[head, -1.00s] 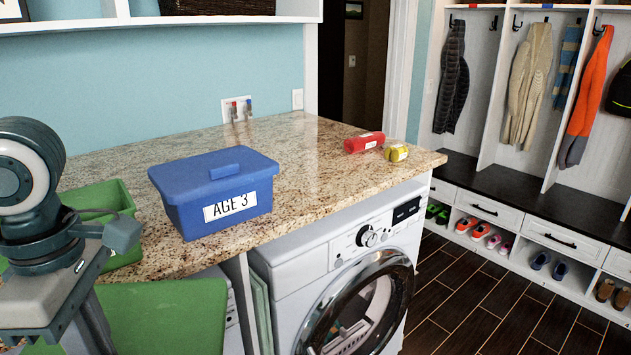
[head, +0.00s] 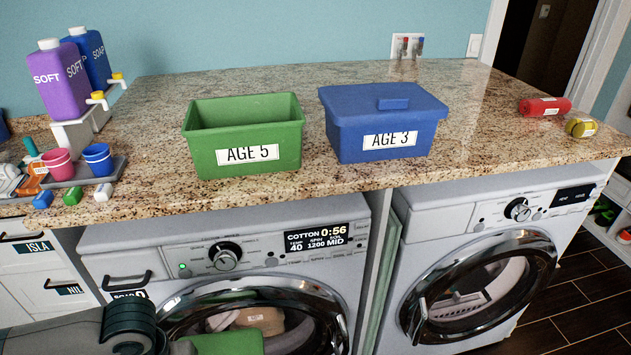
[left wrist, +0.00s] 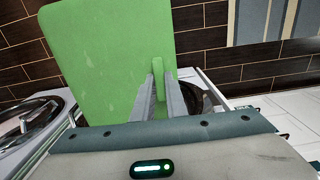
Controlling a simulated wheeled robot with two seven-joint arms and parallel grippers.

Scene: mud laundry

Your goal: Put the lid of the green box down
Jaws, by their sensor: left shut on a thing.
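In the head view the gripper's fingers are hidden. My right gripper is not in view.
A blue box (head: 383,140) labelled AGE 3 stands lidded beside the green box. The counter (head: 480,135) is bare right of it, up to a red roll (head: 544,107) and a yellow roll (head: 581,127). Soap bottles (head: 62,82) and cups (head: 58,163) crowd the left.

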